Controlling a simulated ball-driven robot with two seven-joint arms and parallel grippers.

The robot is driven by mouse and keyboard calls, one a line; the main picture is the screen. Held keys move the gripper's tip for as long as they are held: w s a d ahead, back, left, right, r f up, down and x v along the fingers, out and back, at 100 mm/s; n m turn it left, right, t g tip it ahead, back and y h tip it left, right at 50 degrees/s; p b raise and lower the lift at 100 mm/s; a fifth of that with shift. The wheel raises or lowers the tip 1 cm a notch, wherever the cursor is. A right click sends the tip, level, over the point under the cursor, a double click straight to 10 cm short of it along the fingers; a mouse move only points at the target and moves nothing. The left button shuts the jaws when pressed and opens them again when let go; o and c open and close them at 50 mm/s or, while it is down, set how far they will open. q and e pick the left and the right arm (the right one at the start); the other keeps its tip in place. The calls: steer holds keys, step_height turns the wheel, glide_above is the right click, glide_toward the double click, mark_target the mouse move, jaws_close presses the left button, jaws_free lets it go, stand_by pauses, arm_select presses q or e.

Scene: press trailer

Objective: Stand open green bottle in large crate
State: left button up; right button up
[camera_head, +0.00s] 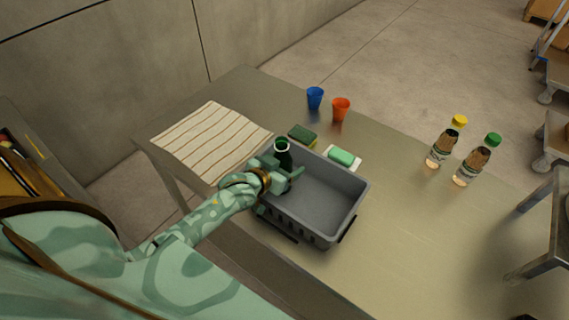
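The open green bottle (283,154) is dark green, upright, with a pale rim and no cap on top. It is at the upper left corner of the large grey crate (348,211), and the crate is otherwise empty. My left gripper (288,180) reaches over the crate's left wall and is at the bottle, with its fingers around the bottle's lower part. The gripper hides the bottle's base, so I cannot tell if it touches the crate floor. I cannot see whether the fingers press on the bottle. My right gripper is not in view.
A striped cloth (212,138) lies left of the crate. A dark green sponge (302,135) and a green soap bar (341,156) on a white dish are behind it. Blue (315,98) and orange (341,109) cups stand farther back. Two capped bottles (443,147) (474,165) stand right. The front right table is clear.

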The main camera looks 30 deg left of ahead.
arm_select(q)
steer(key=shift+r, duration=0.1)
steer(key=shift+s+r, duration=0.15)
steer(key=shift+s, duration=0.15)
steer(key=p+v, duration=0.2)
steer(key=v, duration=0.9)
steer(key=shift+s, duration=0.15)
